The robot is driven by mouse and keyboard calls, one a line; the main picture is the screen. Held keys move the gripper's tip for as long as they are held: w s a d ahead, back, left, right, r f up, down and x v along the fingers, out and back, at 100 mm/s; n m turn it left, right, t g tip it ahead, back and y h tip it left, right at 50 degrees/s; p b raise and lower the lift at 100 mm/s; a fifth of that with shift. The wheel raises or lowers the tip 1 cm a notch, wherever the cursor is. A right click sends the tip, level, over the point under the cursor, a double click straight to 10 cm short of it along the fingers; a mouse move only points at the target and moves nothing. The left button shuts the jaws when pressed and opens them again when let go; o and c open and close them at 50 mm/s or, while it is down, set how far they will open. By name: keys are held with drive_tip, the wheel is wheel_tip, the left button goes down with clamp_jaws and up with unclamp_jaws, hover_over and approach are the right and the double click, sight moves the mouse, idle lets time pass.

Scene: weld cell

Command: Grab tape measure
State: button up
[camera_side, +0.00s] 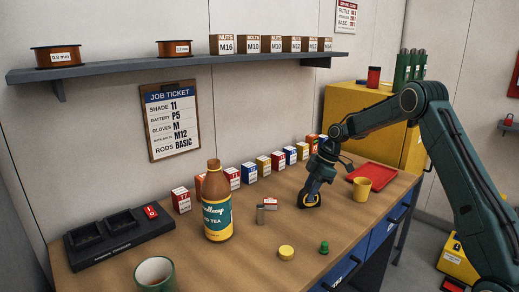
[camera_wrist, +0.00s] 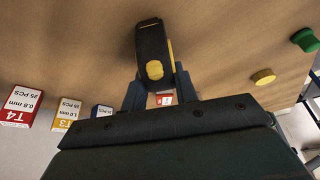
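The tape measure (camera_wrist: 152,45) is black with a yellow round patch and a yellow edge. In the side view the tape measure (camera_side: 311,203) is low at the table top, under my gripper (camera_side: 314,192). In the wrist view my gripper (camera_wrist: 158,82) has one finger on each side of its near end, very close to it. I cannot tell whether the fingers press on it. I also cannot tell whether it rests on the table or is just clear of it.
A yellow cup (camera_side: 361,189) and red tray (camera_side: 381,174) are to the right. Boxes (camera_side: 263,166) line the wall. A yellow disc (camera_side: 286,253) and green knob (camera_side: 324,247) lie in front.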

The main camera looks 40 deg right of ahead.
drive_tip(key=shift+r, duration=0.15)
clamp_jaws()
wheel_tip(320, 180, up, 10)
drive_tip(key=shift+f, duration=0.1)
idle(0.3)
idle(0.4)
